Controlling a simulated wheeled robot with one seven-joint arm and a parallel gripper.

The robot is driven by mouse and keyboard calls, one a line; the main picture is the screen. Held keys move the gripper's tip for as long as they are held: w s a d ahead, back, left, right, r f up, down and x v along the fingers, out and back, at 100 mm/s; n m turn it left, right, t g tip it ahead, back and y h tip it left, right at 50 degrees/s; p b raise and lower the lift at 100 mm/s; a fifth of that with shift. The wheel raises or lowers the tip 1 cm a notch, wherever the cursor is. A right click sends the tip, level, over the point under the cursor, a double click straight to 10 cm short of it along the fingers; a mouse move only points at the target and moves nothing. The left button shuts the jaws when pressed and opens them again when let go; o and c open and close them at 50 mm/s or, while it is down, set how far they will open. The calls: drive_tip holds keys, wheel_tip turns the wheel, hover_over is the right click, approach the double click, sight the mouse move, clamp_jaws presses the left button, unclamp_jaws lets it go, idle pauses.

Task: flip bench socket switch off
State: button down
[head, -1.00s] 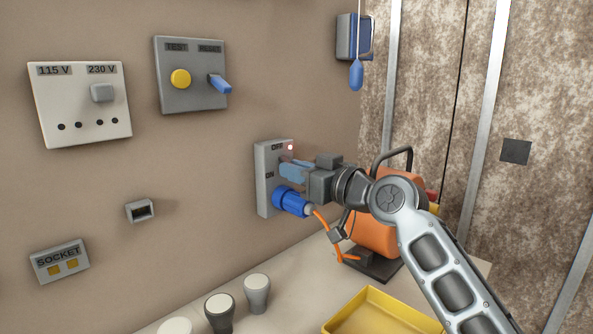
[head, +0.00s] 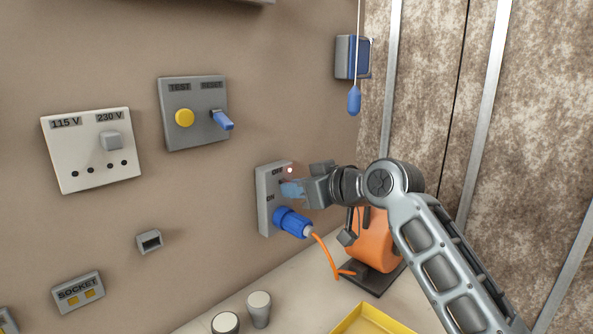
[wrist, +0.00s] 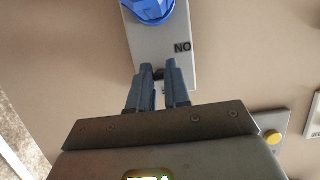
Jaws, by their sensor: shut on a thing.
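The grey bench socket plate (head: 264,216) is on the wall, with OFF marked at its top, ON lower down and a small red light (head: 290,170) lit beside OFF. A blue plug (head: 293,223) with an orange cable sits in its lower part. My gripper (head: 286,188) is at the plate between the OFF and ON marks, above the plug. In the wrist view its blue fingers (wrist: 160,77) are closed around a small dark switch lever (wrist: 160,73) beside the upside-down ON mark. The fingers hide most of the lever, so its exact tilt cannot be told.
An orange device (head: 372,243) stands on the bench behind my arm. A test and reset panel (head: 193,113) is up to the left. A blue pull cord (head: 354,100) hangs at upper right.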

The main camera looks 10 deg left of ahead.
wheel_tip(320, 180, up, 2)
drive_tip(key=g+h+p, duration=0.1)
drive_tip(key=h+p, duration=0.1)
drive_tip(key=p, duration=0.2)
drive_tip(key=shift+a+g, duration=0.1)
drive_tip(key=shift+g, duration=0.3)
drive_tip(key=shift+w+a+r+g+h+p, duration=0.1)
drive_tip(key=shift+r+g+h+p, duration=0.05)
drive_tip(key=shift+g+h+p, duration=0.45)
drive_tip(key=shift+w+a+r+g+h+p, duration=0.1)
drive_tip(key=shift+g+h+p, duration=0.3)
drive_tip(key=shift+h+p, duration=0.4)
drive_tip(key=c, duration=1.1)
unclamp_jaws()
drive_tip(key=shift+d, duration=0.1)
drive_tip(key=b+v, duration=0.1)
drive_tip(key=v, duration=0.6)
drive_tip(key=shift+s+d+r+b, duration=0.1)
drive_tip(key=shift+r+b, duration=0.25)
